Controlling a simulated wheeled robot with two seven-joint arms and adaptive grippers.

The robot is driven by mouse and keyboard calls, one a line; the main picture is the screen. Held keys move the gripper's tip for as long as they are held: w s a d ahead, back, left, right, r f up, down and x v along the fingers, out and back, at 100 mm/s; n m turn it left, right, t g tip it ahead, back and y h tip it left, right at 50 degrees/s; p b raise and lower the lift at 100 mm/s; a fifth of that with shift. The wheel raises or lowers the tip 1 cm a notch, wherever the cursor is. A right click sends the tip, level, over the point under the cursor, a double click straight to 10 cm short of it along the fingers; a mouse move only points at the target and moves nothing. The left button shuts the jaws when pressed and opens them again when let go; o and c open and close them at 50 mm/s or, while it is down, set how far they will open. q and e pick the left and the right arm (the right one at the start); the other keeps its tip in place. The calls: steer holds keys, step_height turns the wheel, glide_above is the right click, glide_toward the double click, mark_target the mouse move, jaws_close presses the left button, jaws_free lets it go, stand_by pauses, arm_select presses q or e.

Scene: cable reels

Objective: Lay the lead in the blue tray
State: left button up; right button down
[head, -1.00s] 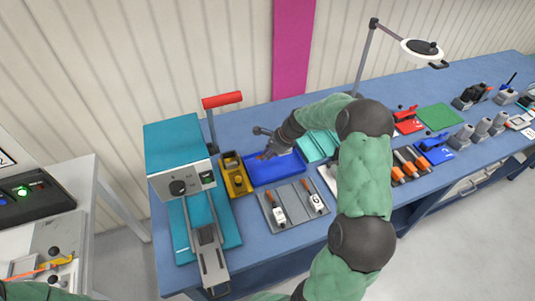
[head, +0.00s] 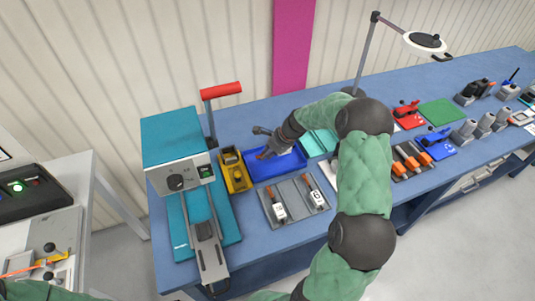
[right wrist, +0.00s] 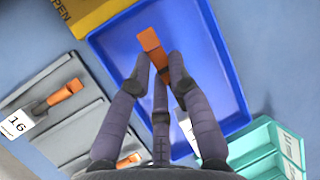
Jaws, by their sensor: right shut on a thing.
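The blue tray (head: 290,163) lies on the bench, and its floor and rim fill the middle of the right wrist view (right wrist: 229,80). My right gripper (head: 264,150) is over the tray. In the right wrist view its fingers (right wrist: 162,68) are shut on the lead, whose orange end (right wrist: 149,41) sticks out past the fingertips. A white tag (right wrist: 187,130) shows beside the fingers, partly hidden. I cannot tell whether the lead touches the tray floor. My left gripper is out of view.
A yellow bin (head: 235,178) stands left of the tray, and a grey tray (head: 296,202) with tagged leads lies in front. A teal tray (head: 318,142) is at its right. A teal press (head: 178,150) with a red handle stands further left.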

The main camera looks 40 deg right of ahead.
mark_target(263, 166)
steer(key=shift+f, duration=0.15)
steer(key=shift+f+b, duration=0.7)
steer(key=shift+f, duration=0.3)
steer(key=shift+f+b, duration=0.65)
steer(key=shift+f, duration=0.5)
steer(key=c, duration=1.1)
jaws_free()
